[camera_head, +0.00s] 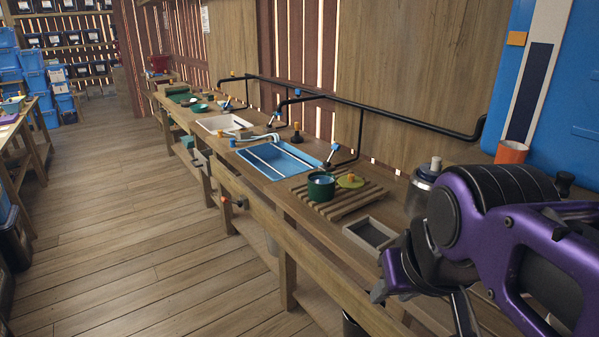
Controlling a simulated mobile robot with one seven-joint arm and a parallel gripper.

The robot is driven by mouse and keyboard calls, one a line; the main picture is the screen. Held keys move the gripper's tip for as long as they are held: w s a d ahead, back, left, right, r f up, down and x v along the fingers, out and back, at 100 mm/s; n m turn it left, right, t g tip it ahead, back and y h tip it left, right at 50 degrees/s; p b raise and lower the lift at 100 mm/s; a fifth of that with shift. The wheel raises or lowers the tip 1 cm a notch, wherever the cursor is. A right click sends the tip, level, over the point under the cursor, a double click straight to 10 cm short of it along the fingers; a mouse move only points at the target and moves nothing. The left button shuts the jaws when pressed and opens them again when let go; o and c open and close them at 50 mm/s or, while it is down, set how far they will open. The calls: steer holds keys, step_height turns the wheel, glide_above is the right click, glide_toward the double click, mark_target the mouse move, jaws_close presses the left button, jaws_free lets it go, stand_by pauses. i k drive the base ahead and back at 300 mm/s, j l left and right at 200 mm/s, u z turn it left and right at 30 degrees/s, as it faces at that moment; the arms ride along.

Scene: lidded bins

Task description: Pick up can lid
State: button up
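A silver metal can (417,195) stands on the right part of the workbench, partly hidden by my arm. Its lid (427,172) is on top, dark with a pale upright knob. A green disc-shaped lid with a yellow knob (351,181) lies on a slatted wooden rack, beside a dark green pot (321,187). My purple arm fills the lower right. Grey and dark parts at its end, my gripper (422,301), hang low in front of the bench, below and left of the metal can. They are partly cut off, so their opening is unclear.
The slatted rack (332,205) and a shallow grey tray (371,233) sit near the can. A blue sink (285,162) is farther left. A black pipe (385,112) runs along the wall behind. An orange cup (511,152) stands at the right. The wooden floor at left is open.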

mark_target(351, 182)
steer(key=i+j+z, duration=0.75)
steer(key=j, duration=0.15)
steer(key=i+j+z, duration=0.25)
steer(key=j, duration=0.15)
steer(key=i+j+z, duration=0.1)
steer(key=j+z, duration=0.15)
steer(key=j, duration=0.15)
steer(key=i+j+z, duration=0.25)
steer(key=j, duration=0.2)
steer(key=k, duration=0.1)
